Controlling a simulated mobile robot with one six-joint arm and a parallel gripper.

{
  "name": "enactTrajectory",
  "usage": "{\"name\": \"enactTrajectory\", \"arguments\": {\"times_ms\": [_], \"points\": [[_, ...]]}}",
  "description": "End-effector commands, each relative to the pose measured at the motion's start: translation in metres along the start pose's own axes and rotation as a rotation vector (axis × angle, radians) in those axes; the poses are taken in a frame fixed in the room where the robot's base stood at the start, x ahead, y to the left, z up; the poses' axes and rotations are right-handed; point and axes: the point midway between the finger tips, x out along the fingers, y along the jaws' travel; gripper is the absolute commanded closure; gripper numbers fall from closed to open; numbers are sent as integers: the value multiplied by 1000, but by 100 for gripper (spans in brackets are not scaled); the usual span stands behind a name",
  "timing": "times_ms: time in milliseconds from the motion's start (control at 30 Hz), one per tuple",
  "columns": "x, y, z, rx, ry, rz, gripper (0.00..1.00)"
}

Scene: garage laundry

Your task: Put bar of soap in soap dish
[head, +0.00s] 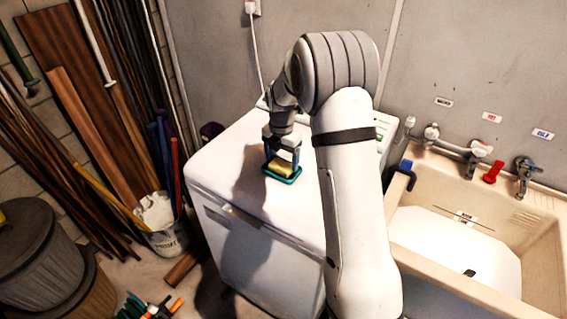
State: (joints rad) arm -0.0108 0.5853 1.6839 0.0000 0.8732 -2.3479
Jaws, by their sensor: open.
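The bar of soap (281,167) is yellow and sits over the teal soap dish (289,181) on top of the white washing machine. It appears to rest in the dish, within its rim, though the far side is partly covered by my gripper. My gripper (281,156) points down right above the soap, with its fingers apart on the left and right. I cannot tell whether the fingers touch the soap.
The white machine's top (232,160) is otherwise clear around the dish. A beige sink (440,195) with taps stands to the right. A bucket (170,238), leaning boards (75,130) and dark bins (35,250) are at the left.

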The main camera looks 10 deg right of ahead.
Motion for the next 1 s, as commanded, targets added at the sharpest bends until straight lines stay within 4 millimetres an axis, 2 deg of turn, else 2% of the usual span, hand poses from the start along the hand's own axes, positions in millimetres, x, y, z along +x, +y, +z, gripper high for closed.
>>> {"name": "enactTrajectory", "arguments": {"times_ms": [100,300,633,767,1000], "points": [[-27,1,1,0,-5,5,23],[-69,0,1,1,-4,4,23],[-104,-5,-4,49,-6,7,23],[-124,-22,-21,228,-21,26,23],[-161,-74,-73,766,-42,96,23]]}}
